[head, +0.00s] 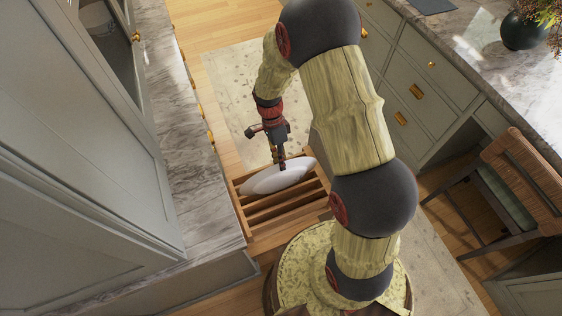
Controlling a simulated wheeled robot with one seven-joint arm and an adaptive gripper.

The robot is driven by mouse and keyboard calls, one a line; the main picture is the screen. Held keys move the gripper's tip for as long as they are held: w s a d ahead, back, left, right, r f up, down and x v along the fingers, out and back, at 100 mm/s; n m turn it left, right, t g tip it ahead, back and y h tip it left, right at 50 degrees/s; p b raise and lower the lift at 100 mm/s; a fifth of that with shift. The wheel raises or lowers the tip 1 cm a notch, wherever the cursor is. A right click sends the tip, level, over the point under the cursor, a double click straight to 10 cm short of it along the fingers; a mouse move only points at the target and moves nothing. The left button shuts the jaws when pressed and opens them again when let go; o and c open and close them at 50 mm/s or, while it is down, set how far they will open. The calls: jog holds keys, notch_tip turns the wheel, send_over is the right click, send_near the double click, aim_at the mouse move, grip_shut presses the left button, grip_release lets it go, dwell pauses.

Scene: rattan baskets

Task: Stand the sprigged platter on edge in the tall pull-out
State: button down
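The platter (270,179) is a white oval, seen in the head view tilted up on its edge in the wooden slatted pull-out (262,235). It leans among the slats near the pull-out's far end. Any sprig pattern is too small to make out. My gripper (282,164) points down at the platter's upper right rim, and its fingertips meet or overlap the rim. I cannot tell whether the fingers grip the rim or only touch it. The platter's lower edge is hidden between the slats.
A marble counter (172,120) runs along the left beside grey cabinets. A plant pot (522,32) stands on the right counter. A pale rug (228,85) lies on the open floor beyond the pull-out.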

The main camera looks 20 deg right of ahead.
jog(key=shift+f+b, duration=0.5)
jog(key=shift+f, duration=0.65)
jog(key=shift+w+p, duration=0.35)
jog(key=shift+w, duration=0.3)
dwell(1.9)
jog(key=shift+f+b, duration=1.85)
jog(key=shift+f, duration=1.65)
jog(key=c, duration=2)
grip_release()
jog(key=shift+o, duration=0.2)
jog(key=shift+s, duration=0.1)
